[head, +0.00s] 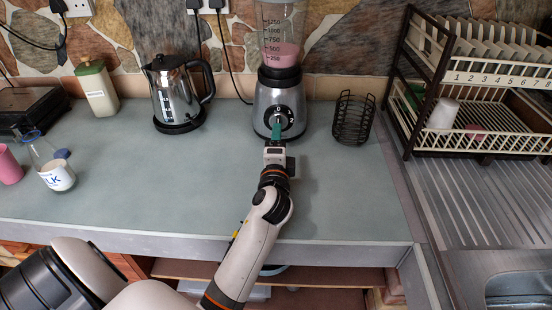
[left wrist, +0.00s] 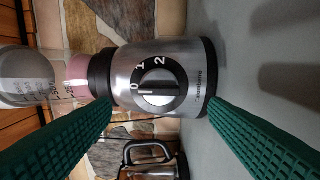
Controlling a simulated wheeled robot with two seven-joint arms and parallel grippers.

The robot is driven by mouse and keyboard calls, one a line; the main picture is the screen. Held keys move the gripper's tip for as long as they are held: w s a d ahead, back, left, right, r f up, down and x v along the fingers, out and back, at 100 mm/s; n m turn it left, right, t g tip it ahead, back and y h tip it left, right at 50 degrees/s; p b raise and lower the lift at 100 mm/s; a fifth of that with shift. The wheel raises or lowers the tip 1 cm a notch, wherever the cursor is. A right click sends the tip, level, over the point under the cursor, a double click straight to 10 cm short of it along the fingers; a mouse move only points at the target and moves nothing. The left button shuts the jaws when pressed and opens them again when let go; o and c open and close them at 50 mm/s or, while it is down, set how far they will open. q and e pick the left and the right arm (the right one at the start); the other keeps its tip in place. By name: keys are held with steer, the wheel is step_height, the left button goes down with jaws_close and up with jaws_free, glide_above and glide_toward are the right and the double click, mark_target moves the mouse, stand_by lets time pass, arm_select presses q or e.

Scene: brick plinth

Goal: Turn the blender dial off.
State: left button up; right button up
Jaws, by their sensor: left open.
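The silver blender (head: 280,98) stands upright at the back of the counter, with pink liquid in its clear jug (head: 281,30). Its round dial (head: 283,117) is on the front of the base. In the left wrist view the picture is turned sideways, and the dial (left wrist: 158,88) shows with marks 0, 1 and 2 around it. Its ridge lies along the picture's width; I cannot tell for sure which mark it points at. My left gripper (head: 277,130) is in front of the dial, its green fingers (left wrist: 160,107) open and spread to either side. Nothing is between them.
A kettle (head: 176,95) stands left of the blender and a dark wire basket (head: 353,118) to its right. A milk bottle (head: 52,168) and pink cup (head: 9,165) are at far left. A dish rack (head: 480,145) stands at right. The counter's front (head: 180,195) is clear.

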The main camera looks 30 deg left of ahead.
arm_select(q)
steer(key=v, duration=0.6)
steer(key=shift+b, duration=0.4)
